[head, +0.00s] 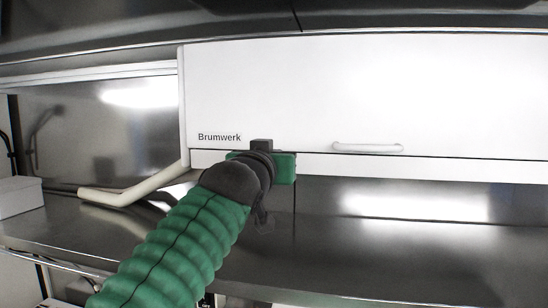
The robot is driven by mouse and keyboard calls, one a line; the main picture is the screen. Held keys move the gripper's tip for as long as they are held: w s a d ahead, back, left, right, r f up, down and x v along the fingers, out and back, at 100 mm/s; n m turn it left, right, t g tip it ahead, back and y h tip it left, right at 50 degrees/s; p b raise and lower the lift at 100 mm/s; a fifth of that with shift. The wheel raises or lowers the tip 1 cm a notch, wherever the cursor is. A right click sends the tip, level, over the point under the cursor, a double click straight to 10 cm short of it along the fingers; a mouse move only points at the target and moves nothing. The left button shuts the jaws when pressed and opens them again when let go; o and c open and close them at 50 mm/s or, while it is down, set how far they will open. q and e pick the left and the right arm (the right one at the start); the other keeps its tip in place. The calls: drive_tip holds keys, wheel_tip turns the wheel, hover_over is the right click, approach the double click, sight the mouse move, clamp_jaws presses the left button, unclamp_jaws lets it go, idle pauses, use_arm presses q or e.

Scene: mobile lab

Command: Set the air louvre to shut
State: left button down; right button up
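A white cabinet front (450,95) marked "Brumwerk" fills the upper right of the head view. A narrow white strip (420,167) runs below it; I cannot tell whether this strip is the air louvre, and its setting does not show. My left arm, in a green ribbed sleeve, reaches up from the lower left. My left gripper (264,148) is at the cabinet's lower edge, just under the lettering. My wrist hides the fingers and whatever they touch. A small dark block shows above the wrist; I cannot tell whether it is a fingertip or a knob. My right gripper is out of view.
A white bar handle (367,147) sits on the cabinet's lower edge, right of my gripper. A bent cream bar (135,190) sticks out at left over the steel worktop (65,240). A white box (20,196) stands at far left. The worktop at right looks clear.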

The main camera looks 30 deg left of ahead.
use_arm(q)
drive_tip(key=shift+s+a, duration=0.1)
drive_tip(key=shift+a, duration=0.05)
idle(0.7)
drive_tip(key=c, duration=1.6)
unclamp_jaws()
drive_tip(key=shift+s+d+r, duration=0.1)
drive_tip(key=shift+s+d, duration=0.05)
drive_tip(key=shift+d, duration=0.2)
drive_tip(key=o, duration=0.3)
drive_tip(key=shift+a, duration=0.15)
